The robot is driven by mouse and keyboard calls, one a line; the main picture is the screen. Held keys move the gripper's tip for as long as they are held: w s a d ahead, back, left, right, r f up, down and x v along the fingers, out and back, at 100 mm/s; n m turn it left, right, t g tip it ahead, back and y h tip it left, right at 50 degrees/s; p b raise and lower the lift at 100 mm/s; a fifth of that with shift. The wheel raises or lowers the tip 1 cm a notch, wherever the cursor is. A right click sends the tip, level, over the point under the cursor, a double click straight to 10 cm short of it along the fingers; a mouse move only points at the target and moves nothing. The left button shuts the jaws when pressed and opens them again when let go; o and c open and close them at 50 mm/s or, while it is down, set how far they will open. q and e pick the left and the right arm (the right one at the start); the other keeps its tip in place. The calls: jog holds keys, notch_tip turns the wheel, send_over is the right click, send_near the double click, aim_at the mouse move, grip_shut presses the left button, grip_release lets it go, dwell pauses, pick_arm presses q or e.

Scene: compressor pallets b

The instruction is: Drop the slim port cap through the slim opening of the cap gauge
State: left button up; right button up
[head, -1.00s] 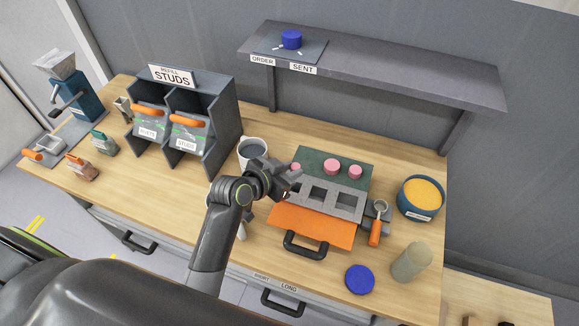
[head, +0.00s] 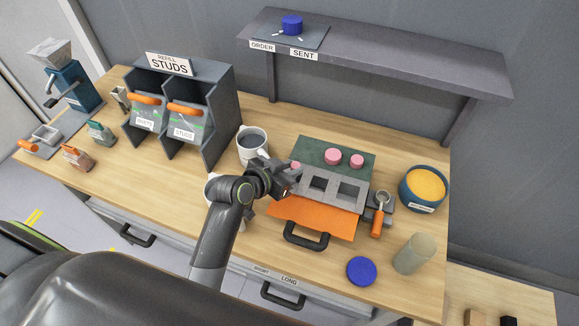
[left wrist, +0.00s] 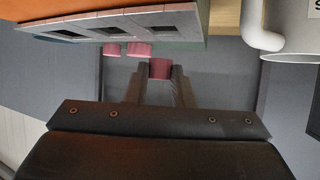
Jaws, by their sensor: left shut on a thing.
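My left gripper (head: 292,180) is shut on a small pink cap, which shows between the fingers in the left wrist view (left wrist: 159,69). In the head view, the gripper hangs over the left end of the cap gauge (head: 333,189), a grey block with square openings. It hides the left opening there; the left wrist view shows three openings in the gauge (left wrist: 98,27). Two other pink caps stand on the green surface behind the gauge, one nearer the middle (head: 332,156) and one to its right (head: 357,161). I cannot tell which opening is slim. My right gripper is not in view.
An orange panel (head: 320,220) with a black handle lies before the gauge. A mug (head: 253,146) stands close to the left. An orange-handled tool (head: 378,222), yellow-filled bowl (head: 423,186), blue disc (head: 361,271) and cylinder (head: 411,255) are to the right. A shelf (head: 400,66) overhangs behind.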

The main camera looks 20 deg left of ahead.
pick_arm(q)
jog(key=shift+f+b, duration=1.05)
jog(key=shift+f, duration=0.6)
jog(key=o, duration=0.9)
jog(key=shift+o, duration=0.2)
jog(key=shift+s, duration=0.1)
jog(key=shift+a, duration=0.1)
jog(key=shift+o, duration=0.4)
jog(key=shift+s+a+r, duration=0.15)
jog(key=shift+s, duration=0.15)
jog(key=b+v, duration=0.2)
jog(key=v, duration=1.4)
jog(key=shift+r, duration=0.25)
jog(key=shift+s, duration=0.2)
